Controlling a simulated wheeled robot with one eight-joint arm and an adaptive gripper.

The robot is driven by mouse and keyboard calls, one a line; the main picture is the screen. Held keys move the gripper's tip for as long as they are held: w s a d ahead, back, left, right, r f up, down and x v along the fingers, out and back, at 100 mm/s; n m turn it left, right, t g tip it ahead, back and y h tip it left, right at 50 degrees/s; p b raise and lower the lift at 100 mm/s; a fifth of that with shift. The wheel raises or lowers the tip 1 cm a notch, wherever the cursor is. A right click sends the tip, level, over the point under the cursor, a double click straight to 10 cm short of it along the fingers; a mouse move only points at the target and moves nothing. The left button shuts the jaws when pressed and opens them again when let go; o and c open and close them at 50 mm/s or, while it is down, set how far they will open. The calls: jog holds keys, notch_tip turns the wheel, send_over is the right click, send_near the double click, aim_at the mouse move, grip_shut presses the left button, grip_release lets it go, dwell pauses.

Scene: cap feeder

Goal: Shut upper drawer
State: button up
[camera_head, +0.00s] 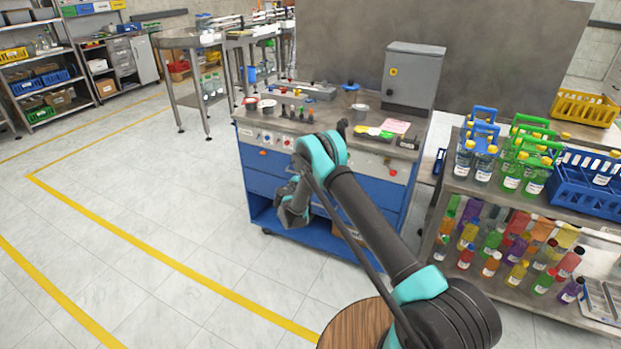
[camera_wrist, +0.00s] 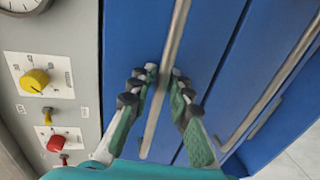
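The blue drawer unit (camera_head: 258,186) stands under a grey workbench. In the wrist view the blue front of the upper drawer (camera_wrist: 130,40) lies beside the grey control panel and carries a long metal handle bar (camera_wrist: 177,35). My gripper (camera_wrist: 164,75) is open at this front, one finger on each side of the bar. I see no clear contact with the bar. In the head view my gripper (camera_head: 293,205) is in front of the drawer unit, and my arm hides part of it. How far the upper drawer stands out is hard to tell.
A second metal handle (camera_wrist: 262,100) is on the lower blue front. The control panel (camera_wrist: 45,90) with yellow and red knobs is close by. A bottle rack (camera_head: 490,215) stands to the right. The floor (camera_head: 130,210) on the left is clear.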

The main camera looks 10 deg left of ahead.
jog(key=v, duration=1.2)
jog(key=shift+d, duration=0.1)
jog(key=d+r+m+g, duration=0.3)
jog(key=d+r, duration=0.6)
jog(key=d, duration=0.4)
jog(key=s+d+r+m+g, duration=0.2)
jog(key=s+d+r, duration=0.2)
jog(key=s+d, duration=0.25)
jog(key=s+d+r+m+g, duration=0.2)
jog(key=s+d+r, duration=0.25)
jog(key=d, duration=0.35)
jog(key=s+d+r+m+g+y, duration=0.1)
jog(key=s+d+m, duration=0.1)
jog(key=s+d, duration=0.35)
jog(key=s+d+r+m+g+y, duration=0.1)
jog(key=s+d+m, duration=0.1)
jog(key=s, duration=0.7)
jog(key=s+f+m+g+y, duration=0.1)
jog(key=s+f+m+y, duration=0.2)
jog(key=s, duration=1.4)
jog(key=shift+s+d+g, duration=0.15)
jog(key=shift+d+g, duration=0.15)
jog(key=shift+d, duration=0.1)
